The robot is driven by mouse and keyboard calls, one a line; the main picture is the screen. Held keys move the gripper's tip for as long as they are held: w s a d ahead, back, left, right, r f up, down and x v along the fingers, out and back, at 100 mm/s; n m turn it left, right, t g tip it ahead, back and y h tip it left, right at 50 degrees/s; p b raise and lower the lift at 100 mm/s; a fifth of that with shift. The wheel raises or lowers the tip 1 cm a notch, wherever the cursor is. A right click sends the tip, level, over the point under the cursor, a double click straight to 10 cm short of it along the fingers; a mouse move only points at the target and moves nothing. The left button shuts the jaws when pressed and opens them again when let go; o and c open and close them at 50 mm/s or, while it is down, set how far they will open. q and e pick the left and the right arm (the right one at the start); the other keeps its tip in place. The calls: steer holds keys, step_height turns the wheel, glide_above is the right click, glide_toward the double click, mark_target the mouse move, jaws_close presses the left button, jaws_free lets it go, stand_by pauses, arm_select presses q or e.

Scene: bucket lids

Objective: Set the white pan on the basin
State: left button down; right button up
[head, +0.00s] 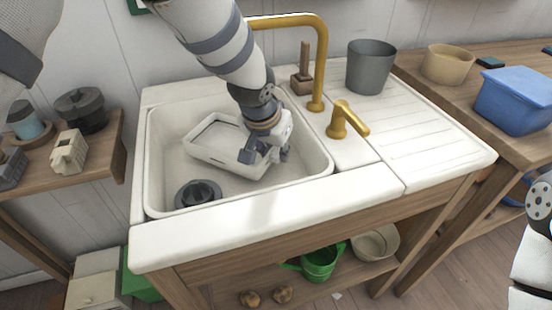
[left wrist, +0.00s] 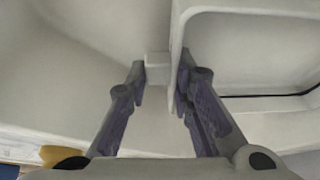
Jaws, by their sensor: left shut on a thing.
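The white pan (head: 225,165) is a shallow rectangular tray inside the white sink basin (head: 321,164). It looks slightly tilted; I cannot tell whether its underside touches the basin floor. My left gripper (head: 264,155) reaches down into the basin and is shut on the pan's near-right side. In the left wrist view my left gripper's fingers (left wrist: 162,84) stand on both sides of the pan's wall (left wrist: 178,45), and the pan's inside shows at right. Only part of my right arm shows at the right edge of the head view; its gripper is out of frame.
A dark drain plug (head: 198,194) is at the basin's front left. A gold faucet (head: 322,65) and gold lever (head: 346,121) stand right of the basin. A grey bucket (head: 370,67) stands on the drainboard (head: 425,125), whose front is clear. A blue tub (head: 515,100) sits farther right.

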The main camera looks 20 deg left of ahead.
arm_select(q)
step_height(320, 180, down, 3)
steer(key=shift+r, duration=0.2)
steer(key=c, duration=1.4)
jaws_free()
steer(key=shift+f, duration=0.2)
